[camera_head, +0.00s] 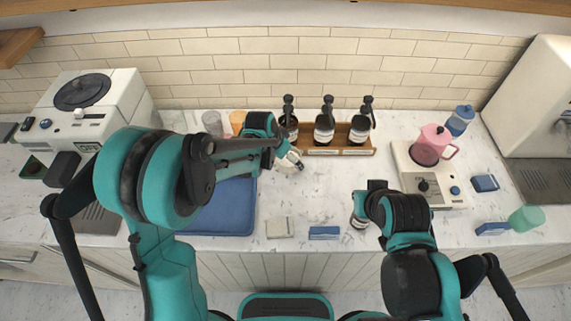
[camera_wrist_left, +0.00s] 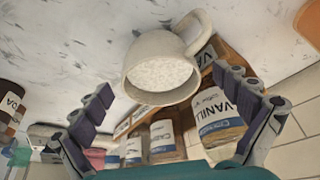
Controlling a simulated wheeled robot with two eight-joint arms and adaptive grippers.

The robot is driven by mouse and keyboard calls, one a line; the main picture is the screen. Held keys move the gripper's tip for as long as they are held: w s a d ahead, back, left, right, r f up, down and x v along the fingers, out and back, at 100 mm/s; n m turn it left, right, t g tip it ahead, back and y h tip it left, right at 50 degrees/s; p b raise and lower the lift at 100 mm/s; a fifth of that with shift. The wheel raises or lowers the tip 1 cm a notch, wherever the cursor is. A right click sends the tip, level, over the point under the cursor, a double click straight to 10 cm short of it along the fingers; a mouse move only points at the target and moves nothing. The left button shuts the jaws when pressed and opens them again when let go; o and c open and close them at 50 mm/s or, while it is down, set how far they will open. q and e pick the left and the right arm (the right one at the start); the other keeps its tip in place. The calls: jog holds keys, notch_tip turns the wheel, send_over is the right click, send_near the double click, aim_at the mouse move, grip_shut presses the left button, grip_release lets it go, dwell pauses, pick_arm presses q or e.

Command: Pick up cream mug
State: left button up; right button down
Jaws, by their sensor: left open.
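The cream mug (camera_head: 291,163) stands on the marble counter in front of the bottle rack, partly hidden by my left gripper (camera_head: 283,151) in the head view. In the left wrist view the cream mug (camera_wrist_left: 160,60) shows its round mouth with a pale, speckled interior, and its handle at the upper right. My left gripper (camera_wrist_left: 165,85) is open, with one finger on each side of the mug in that view; I see no contact.
A wooden rack (camera_head: 338,152) of syrup bottles stands behind the mug; a vanilla bottle (camera_wrist_left: 218,122) shows close to one left finger. A blue tray (camera_head: 222,222) lies left.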

pick_arm(q)
jog(key=shift+x, duration=0.9)
jog(key=c, duration=1.7)
jog(key=shift+r, duration=0.1)
jog(key=shift+r, duration=0.1)
